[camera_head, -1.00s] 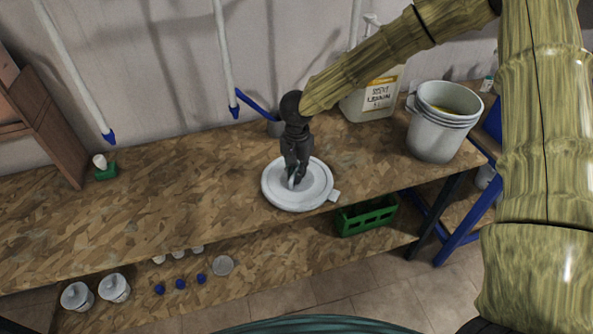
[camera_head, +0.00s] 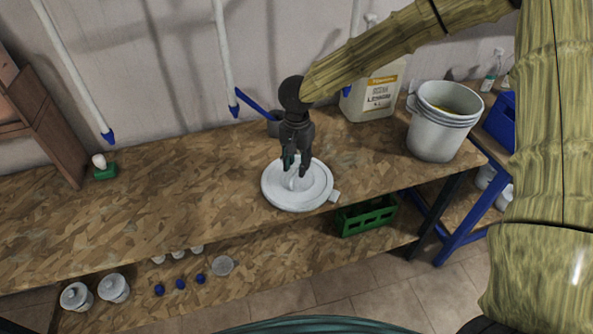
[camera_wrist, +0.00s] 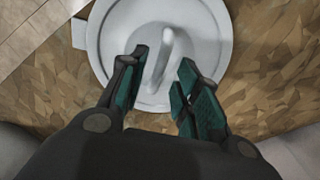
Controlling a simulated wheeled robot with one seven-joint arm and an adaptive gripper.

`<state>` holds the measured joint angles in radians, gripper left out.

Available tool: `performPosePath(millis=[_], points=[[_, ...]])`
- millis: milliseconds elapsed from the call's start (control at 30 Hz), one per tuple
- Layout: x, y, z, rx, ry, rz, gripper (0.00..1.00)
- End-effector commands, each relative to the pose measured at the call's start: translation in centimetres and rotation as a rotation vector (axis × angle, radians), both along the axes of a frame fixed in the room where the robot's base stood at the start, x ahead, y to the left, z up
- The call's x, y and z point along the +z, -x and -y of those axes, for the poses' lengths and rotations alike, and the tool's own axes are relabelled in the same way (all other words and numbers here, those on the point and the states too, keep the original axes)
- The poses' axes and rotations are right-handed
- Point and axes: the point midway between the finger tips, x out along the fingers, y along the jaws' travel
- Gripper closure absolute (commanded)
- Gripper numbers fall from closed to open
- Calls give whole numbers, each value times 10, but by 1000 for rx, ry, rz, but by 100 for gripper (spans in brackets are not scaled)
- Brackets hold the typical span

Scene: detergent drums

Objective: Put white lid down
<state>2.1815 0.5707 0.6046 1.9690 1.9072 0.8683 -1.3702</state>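The white lid (camera_head: 297,187) lies flat on the wooden worktop near its front edge, with a small tab sticking out toward the right. In the wrist view the lid (camera_wrist: 205,30) shows its raised loop handle (camera_wrist: 163,60) at the middle. My gripper (camera_head: 297,168) is just above the lid. In the wrist view my gripper (camera_wrist: 160,80) has its green-padded fingers spread apart, one on each side of the handle, with gaps between pads and handle. It holds nothing.
A white bucket stack (camera_head: 438,125) stands at the right and a lemon-labelled jug (camera_head: 372,98) at the back. A green crate (camera_head: 366,217) sits on the lower shelf.

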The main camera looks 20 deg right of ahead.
Motion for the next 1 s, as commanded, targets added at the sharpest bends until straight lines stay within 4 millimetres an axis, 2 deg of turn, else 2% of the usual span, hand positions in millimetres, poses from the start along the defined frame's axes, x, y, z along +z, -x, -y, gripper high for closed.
performPosePath(millis=[200,433,633,1000], points=[[41,-1,0,0,-2,3,68],[72,-1,0,-1,-1,2,68],[82,0,0,0,-1,-1,68],[83,0,0,0,0,0,68]])
